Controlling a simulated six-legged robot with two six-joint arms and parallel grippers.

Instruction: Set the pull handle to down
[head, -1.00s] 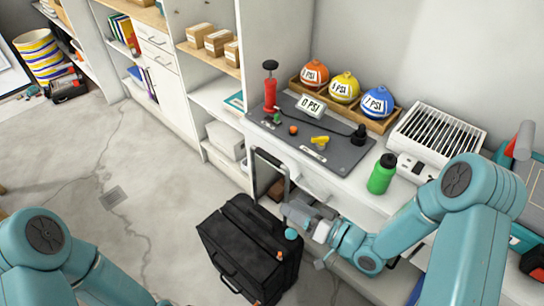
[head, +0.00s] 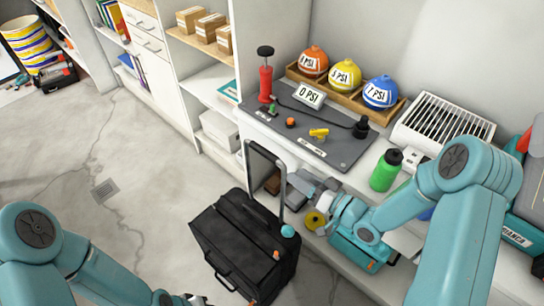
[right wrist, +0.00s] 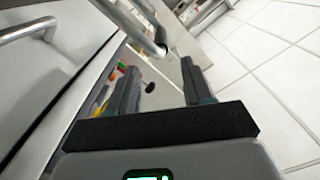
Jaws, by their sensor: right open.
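The black suitcase (head: 240,245) stands upright on the floor. Its grey pull handle (head: 281,190) is extended upward, with the crossbar at the top above the case. My right gripper (head: 302,184) is just right of the handle, by its right-hand post. In the right wrist view, my right gripper (right wrist: 162,88) is open with its fingers apart and nothing clearly between them. A metal bar (right wrist: 140,28) shows beyond the fingertips, at the top. Only a bit of my left gripper (head: 195,299) shows at the bottom edge, and its jaws cannot be made out.
A white workbench (head: 345,180) is behind the case, with a grey mat (head: 340,150), a red pump (head: 266,82), a green bottle (head: 386,170) and a vented white heater (head: 440,125). Open floor lies left.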

